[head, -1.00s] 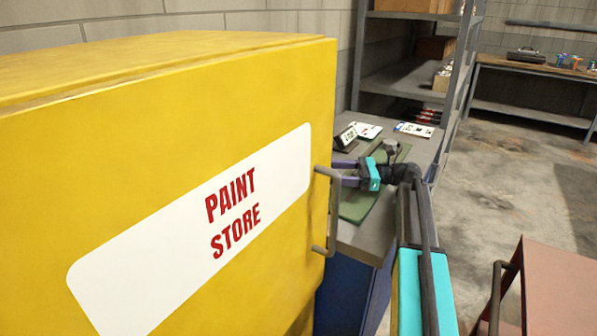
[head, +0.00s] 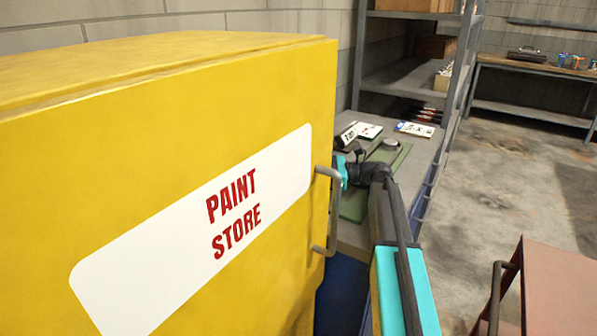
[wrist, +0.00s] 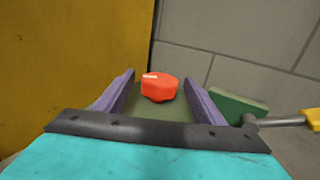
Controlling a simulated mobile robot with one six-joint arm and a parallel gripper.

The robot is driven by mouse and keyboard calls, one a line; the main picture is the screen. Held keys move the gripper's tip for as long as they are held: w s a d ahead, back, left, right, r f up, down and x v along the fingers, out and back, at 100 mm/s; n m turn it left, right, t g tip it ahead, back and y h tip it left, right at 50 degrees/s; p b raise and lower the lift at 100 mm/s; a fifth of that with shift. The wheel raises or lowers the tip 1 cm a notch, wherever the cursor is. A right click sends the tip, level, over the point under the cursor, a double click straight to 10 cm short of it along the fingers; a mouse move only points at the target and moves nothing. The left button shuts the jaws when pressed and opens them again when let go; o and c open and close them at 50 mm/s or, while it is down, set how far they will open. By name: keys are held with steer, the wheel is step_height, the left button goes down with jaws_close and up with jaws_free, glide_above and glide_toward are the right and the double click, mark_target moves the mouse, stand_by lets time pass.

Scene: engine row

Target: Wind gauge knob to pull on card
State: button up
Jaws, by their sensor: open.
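An orange-red knob (wrist: 159,87) with a white mark on top shows in the wrist view, above a green surface. My gripper (wrist: 158,79) is open, its purple fingers to the left and right of the knob with gaps on both sides. In the head view the fingers are hidden behind the yellow cabinet, and the knob does not show. A small black stand with a white face (head: 346,136) is at the back left of the bench; its reading is too small to tell. Two white cards, one left (head: 368,130) and one right (head: 415,128), lie nearby; I cannot read them.
The yellow paint store cabinet (head: 150,150) with its grey handle (head: 333,210) stands close left of my arm. A green mat (head: 355,206) lies on the grey bench. The wrist view shows a green block (wrist: 238,104) and a grey rod with a yellow end (wrist: 308,118) at right.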

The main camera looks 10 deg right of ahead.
steer(key=c, duration=1.1)
steer(key=shift+o, duration=0.2)
